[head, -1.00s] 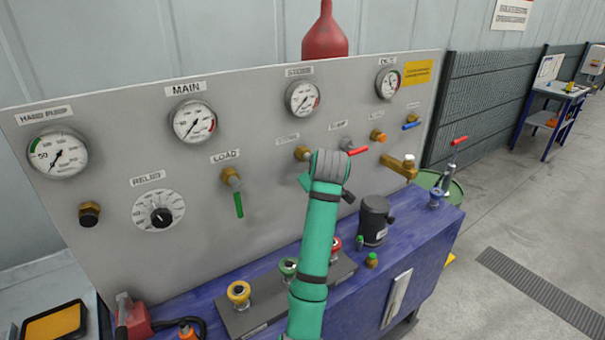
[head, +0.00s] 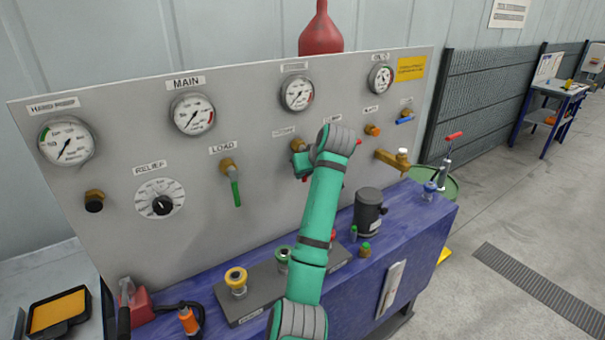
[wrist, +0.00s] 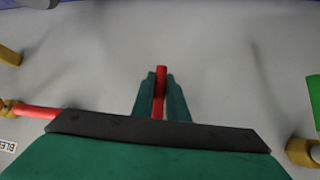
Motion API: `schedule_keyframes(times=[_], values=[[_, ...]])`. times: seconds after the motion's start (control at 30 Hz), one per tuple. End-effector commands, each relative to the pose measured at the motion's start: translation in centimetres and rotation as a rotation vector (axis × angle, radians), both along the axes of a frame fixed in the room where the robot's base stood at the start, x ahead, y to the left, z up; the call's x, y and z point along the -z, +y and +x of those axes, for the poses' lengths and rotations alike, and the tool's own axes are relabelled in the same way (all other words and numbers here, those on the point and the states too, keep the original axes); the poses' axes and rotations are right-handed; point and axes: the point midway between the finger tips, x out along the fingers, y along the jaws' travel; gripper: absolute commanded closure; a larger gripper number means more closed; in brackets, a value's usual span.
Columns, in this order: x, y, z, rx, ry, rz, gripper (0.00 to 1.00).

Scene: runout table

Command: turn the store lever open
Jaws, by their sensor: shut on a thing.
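The store lever (wrist: 161,72) is a red bar held between the two green fingertips of my gripper (wrist: 160,84) in the wrist view. Its tip shows past the fingers; its lower part runs back behind the dark palm. In the head view my gripper (head: 301,165) is at the panel, just below the brass store valve (head: 297,145). A bit of red shows under the fingers, so the lever seems to hang down, roughly parallel to the green load lever (head: 235,192). My wrist hides the area right of it.
Another red lever (wrist: 38,111) on a brass valve is close on the left in the wrist view. The load valve (wrist: 301,152) is at the right. Below the panel, a blue bench carries a dark cylinder (head: 369,212) and a block with coloured couplings (head: 236,281).

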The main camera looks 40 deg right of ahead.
Motion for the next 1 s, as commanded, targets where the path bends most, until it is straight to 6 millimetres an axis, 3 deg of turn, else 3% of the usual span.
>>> schedule_keyframes(times=[0.03,0.27,0.3,0.37,0.73,1.0], values=[[-0.8,0.5,0.7,-0.011,-0.017,-0.007,1.00],[-0.8,0.5,0.6,-0.009,-0.018,-0.007,1.00],[-0.9,0.4,0.6,-0.008,-0.018,-0.008,0.77],[-0.8,0.4,0.5,-0.008,-0.017,-0.007,0.68],[-0.7,0.3,-0.1,-0.003,-0.008,-0.003,0.68],[-3.7,1.0,-2.9,-0.003,-0.011,-0.006,0.68]])
